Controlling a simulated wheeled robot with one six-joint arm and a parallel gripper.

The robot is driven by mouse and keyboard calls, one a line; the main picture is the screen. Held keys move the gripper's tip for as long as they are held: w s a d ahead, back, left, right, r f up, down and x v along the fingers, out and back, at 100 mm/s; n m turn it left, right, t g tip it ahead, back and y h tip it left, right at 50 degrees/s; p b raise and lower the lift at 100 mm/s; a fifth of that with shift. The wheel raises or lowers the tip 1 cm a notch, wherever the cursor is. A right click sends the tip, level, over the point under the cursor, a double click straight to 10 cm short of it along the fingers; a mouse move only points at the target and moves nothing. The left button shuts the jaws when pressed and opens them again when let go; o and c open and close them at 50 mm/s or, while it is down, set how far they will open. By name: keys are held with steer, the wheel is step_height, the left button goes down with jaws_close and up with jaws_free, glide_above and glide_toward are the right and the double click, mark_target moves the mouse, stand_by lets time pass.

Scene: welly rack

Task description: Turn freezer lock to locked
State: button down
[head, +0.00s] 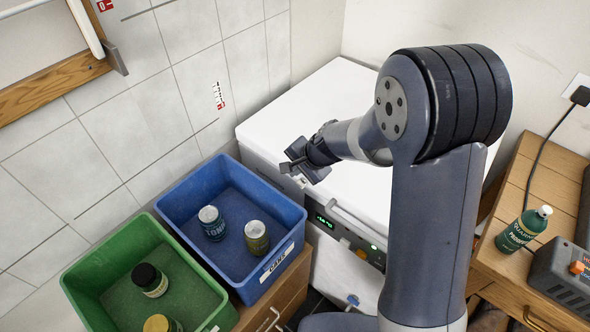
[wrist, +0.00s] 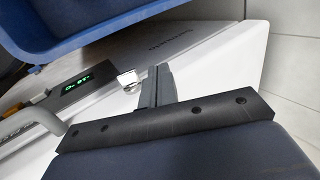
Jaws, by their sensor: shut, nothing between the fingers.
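The white chest freezer (head: 330,95) stands against the back wall with its lid down. Its front panel carries a lit green display (head: 325,221) and a bar handle (head: 357,226); both also show in the wrist view. A small silver fitting that looks like the lock (wrist: 129,78) juts from the freezer front beside the display in the wrist view; its locked or unlocked position cannot be read.
A wooden bench (head: 545,180) with a green bottle (head: 524,229) is at the right. The freezer lid top is clear.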

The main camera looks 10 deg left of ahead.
mark_target(300, 184)
step_height(300, 184, up, 13)
steer(key=d+p, duration=0.1)
steer(key=p, duration=0.1)
steer(key=shift+s+d+f+p, duration=0.2)
steer(key=shift+s+d+p, duration=0.15)
steer(key=shift+s, duration=0.1)
steer(key=c, duration=2.2)
jaws_free()
steer(key=shift+r, duration=0.3)
steer(key=c, duration=2)
jaws_free()
steer(key=o, duration=0.7)
steer(key=d+f+b, duration=0.1)
steer(key=b, duration=0.1)
steer(key=s+d+f+h+b, duration=0.1)
steer(key=f+b, duration=0.1)
steer(key=b, duration=0.1)
steer(key=s+d+f+g+h+b, duration=0.1)
steer(key=f+b, duration=0.1)
steer(key=shift+b, duration=0.35)
steer(key=shift+o, duration=0.5)
steer(key=shift+s+d+f, duration=0.1)
steer(key=shift+d+f, duration=0.1)
steer(key=x, duration=1)
steer(key=shift+s+d+f+b, duration=0.1)
steer(key=shift+s+f+b, duration=0.05)
steer(key=shift+f+b, duration=0.15)
steer(key=shift+c, duration=0.4)
